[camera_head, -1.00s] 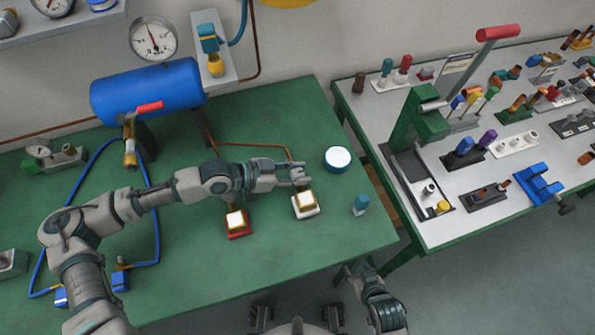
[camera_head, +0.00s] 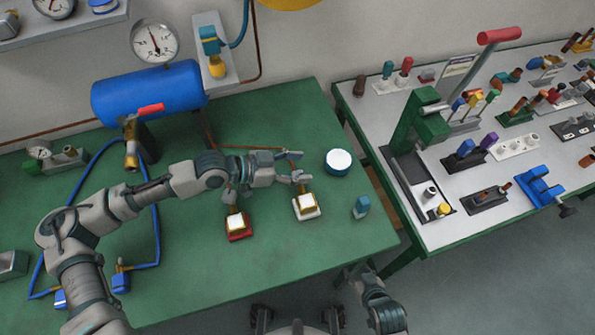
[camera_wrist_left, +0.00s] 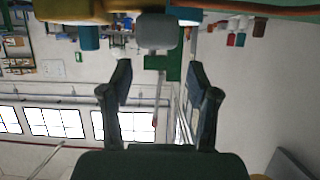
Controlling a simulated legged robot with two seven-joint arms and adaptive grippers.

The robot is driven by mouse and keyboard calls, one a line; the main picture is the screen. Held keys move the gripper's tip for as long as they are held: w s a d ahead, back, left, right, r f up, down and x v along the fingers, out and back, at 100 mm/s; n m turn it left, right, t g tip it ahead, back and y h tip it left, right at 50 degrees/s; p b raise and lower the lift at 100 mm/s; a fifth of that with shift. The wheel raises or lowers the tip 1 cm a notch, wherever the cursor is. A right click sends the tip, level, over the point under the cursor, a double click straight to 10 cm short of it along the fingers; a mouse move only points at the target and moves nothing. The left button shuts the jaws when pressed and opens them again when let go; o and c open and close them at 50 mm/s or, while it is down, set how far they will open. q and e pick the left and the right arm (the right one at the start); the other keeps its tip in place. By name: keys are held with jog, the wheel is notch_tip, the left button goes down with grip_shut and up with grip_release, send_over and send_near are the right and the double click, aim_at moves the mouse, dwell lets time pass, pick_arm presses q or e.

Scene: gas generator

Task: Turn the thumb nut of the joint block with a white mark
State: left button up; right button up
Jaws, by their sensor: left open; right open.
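The joint block with a white base (camera_head: 307,212) stands on the green table, with brass parts and a pale top face. A second joint block with a red base (camera_head: 240,236) stands to its left, with a grey knob (camera_head: 229,197) behind it. My left gripper (camera_head: 301,167) is open just behind the white-based block, and its lower finger overlaps that block's top in the picture. In the left wrist view, a rounded grey piece (camera_wrist_left: 156,31), apparently the thumb nut, shows beyond and between the open fingers (camera_wrist_left: 160,82). My right gripper (camera_head: 355,273) is low, in front of the table.
A round white-topped blue can (camera_head: 338,161) and a small teal-capped item (camera_head: 361,207) stand right of the blocks. A blue tank (camera_head: 150,92) and hose are at left. A grey tool table (camera_head: 450,225) stands at right. The table's front part is clear.

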aim_at(297, 173)
pick_arm(q)
notch_tip(297, 173, up, 6)
jog(key=shift+r, duration=0.25)
jog(key=shift+r, duration=0.1)
dwell(0.4)
